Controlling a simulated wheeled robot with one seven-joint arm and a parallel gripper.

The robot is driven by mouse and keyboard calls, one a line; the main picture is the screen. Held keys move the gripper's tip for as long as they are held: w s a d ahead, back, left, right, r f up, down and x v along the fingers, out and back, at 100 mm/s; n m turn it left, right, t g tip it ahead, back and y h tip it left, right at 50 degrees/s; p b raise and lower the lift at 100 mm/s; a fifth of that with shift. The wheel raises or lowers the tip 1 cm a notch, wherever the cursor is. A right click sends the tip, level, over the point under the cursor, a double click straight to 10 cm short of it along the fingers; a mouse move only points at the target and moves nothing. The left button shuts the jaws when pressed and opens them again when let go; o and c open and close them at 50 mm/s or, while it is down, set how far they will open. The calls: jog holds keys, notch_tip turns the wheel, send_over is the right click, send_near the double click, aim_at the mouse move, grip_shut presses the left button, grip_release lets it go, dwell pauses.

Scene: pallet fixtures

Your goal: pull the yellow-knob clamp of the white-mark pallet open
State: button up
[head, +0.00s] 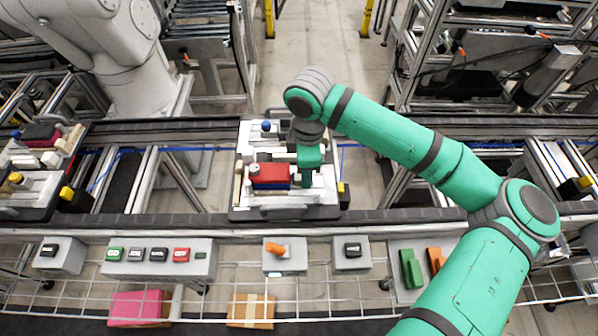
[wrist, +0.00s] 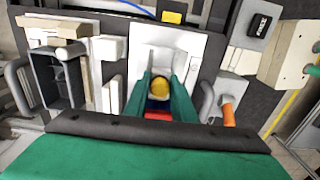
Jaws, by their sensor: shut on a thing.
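The central pallet (head: 236,214) sits on the conveyor rail, with light fixture blocks on it; I cannot make out a white mark on it. My gripper (head: 308,182) is over its right part. In the wrist view the green fingers of my gripper (wrist: 160,88) are shut on the yellow knob (wrist: 159,87), one on each side. The knob stands in front of a pale plate (wrist: 190,42). In the head view my gripper hides this knob. A red and blue block (head: 270,176) lies on the pallet just left of my gripper, and its red part (wrist: 158,116) shows beneath the fingers.
A blue knob (head: 266,125) stands at the back of the central pallet. Another pallet (head: 40,205) with its own yellow knob (head: 15,177) is at the far left. A button panel (head: 160,258) and an orange-handled switch box (head: 285,262) stand in front of the conveyor.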

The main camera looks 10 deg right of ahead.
jog(key=shift+s+d, duration=0.1)
jog(key=shift+d, duration=0.65)
jog(key=shift+s+d, duration=0.1)
jog(key=shift+d, duration=0.1)
jog(key=o, duration=0.8)
jog(key=shift+r, duration=0.1)
jog(key=shift+r, duration=3.9)
